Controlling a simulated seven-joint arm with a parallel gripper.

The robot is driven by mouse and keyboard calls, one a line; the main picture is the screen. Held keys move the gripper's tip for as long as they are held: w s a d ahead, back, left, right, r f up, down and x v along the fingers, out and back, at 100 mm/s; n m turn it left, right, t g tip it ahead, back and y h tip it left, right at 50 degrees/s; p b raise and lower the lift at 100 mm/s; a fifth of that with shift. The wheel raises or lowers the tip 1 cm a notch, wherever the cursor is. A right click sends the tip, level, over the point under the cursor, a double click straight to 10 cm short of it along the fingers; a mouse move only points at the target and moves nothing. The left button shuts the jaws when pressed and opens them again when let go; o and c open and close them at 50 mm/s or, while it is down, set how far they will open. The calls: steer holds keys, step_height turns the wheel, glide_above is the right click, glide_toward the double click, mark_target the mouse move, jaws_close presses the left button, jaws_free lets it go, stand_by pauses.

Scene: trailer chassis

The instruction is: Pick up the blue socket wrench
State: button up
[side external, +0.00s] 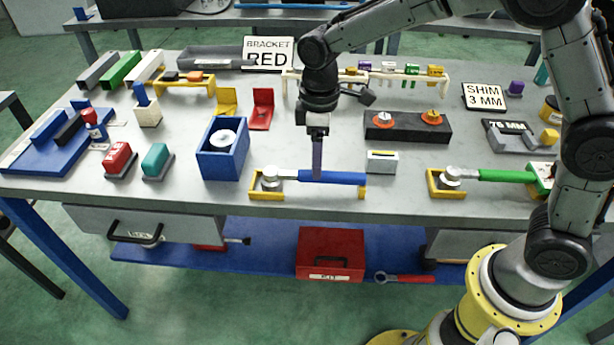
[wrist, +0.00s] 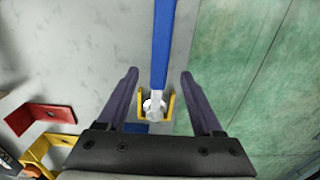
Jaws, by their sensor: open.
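The blue socket wrench (side external: 340,178) lies along the front of the table. Its metal head sits at a yellow cradle (side external: 266,193) on the left, and the far end of its handle is at a small yellow support on the right. My gripper (side external: 317,174) points down at the handle near the head end. In the wrist view my gripper (wrist: 159,76) is open, with one dark finger on each side of the wrench. The blue handle (wrist: 163,45) runs up between them, and nothing is gripped. The exact height of the fingertips over the table is hard to tell.
A blue box (side external: 222,160) with a white ring stands left of the wrench. A green-handled wrench (side external: 500,176) rests in a yellow cradle further right. The table's front edge is close to the wrench.

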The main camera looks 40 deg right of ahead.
mark_target(313, 182)
steer(key=shift+w+a+f, duration=0.15)
steer(key=shift+w+f, duration=0.05)
steer(key=shift+f, duration=1.15)
steer(key=shift+w+a+f, duration=0.15)
steer(key=shift+f, duration=1.15)
jaws_close()
steer(key=shift+r, duration=0.1)
